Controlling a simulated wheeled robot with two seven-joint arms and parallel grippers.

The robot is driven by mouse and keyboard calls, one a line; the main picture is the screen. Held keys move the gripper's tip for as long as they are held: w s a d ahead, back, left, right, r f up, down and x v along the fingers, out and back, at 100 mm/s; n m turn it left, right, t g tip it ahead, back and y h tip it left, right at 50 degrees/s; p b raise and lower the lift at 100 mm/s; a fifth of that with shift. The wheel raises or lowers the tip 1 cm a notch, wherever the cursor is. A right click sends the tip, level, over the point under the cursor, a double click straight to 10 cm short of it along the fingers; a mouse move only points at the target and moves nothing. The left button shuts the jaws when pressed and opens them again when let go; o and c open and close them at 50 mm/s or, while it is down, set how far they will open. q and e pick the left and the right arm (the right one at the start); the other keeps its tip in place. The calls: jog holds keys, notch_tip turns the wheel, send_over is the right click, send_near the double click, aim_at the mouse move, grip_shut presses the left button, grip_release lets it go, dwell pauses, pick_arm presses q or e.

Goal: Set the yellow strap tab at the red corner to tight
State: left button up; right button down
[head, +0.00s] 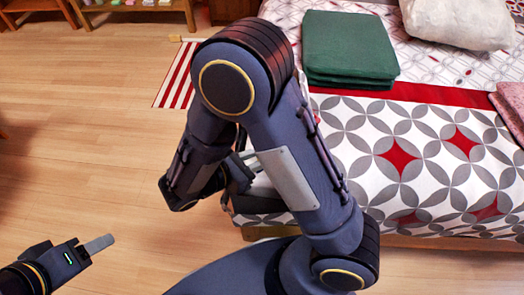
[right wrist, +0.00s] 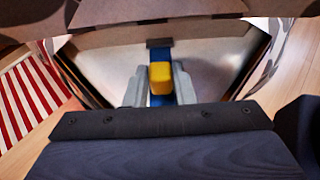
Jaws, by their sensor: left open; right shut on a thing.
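In the right wrist view, a yellow strap tab (right wrist: 160,78) sits on a blue strap (right wrist: 158,57) that runs over a pale surface. My right gripper (right wrist: 159,88) is shut on the tab, with one grey finger on each side of it. A dark bar (right wrist: 159,43) crosses the strap's far end. No red corner mark can be made out. In the head view my right arm covers the work spot at the bed's near left corner, and the tab is hidden there. My left gripper (head: 100,244) is open and empty over the floor at lower left.
The bed (head: 370,150) has a grey, white and red patterned cover. A folded green blanket (head: 350,48) and a white pillow (head: 458,22) lie on it. A red-striped rug (head: 178,80) lies left of the bed. The wooden floor (head: 90,120) at left is clear.

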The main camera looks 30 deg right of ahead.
jog(key=shift+a, duration=0.15)
jog(key=c, duration=1.2)
grip_release()
jog(key=shift+a, duration=0.1)
jog(key=shift+s+a+r, duration=0.1)
jog(key=shift+a+r, duration=0.1)
jog(key=shift+a, duration=0.1)
jog(key=p+v, duration=0.2)
jog(key=v, duration=0.5)
jog(key=shift+s+a+f, duration=0.1)
